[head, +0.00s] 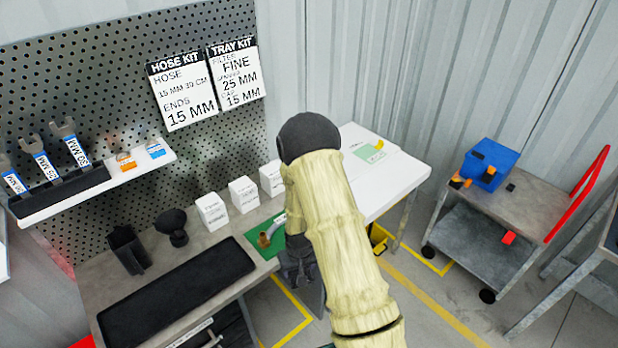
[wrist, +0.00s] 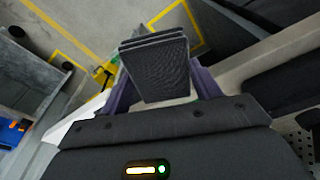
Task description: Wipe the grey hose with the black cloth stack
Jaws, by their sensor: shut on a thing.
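My gripper (wrist: 158,88) is shut on the black cloth stack (wrist: 155,65), a few dark ribbed layers held between its purple-grey fingers in the wrist view. In the head view my gripper (head: 299,272) hangs by the bench's right end, partly behind my arm. The cloth stack cannot be made out clearly there. The grey hose (head: 275,227) lies on a green mat (head: 252,240) just left of my gripper, with a brass-coloured end toward the left. Its right part is hidden by my arm. The hose does not show clearly in the wrist view.
White boxes (head: 245,194) stand behind the mat. A black mat (head: 178,297), a black holder (head: 128,250) and a dark round-topped object (head: 172,227) are on the bench to the left. A white table (head: 392,185) and a cart with a blue bin (head: 489,164) stand right.

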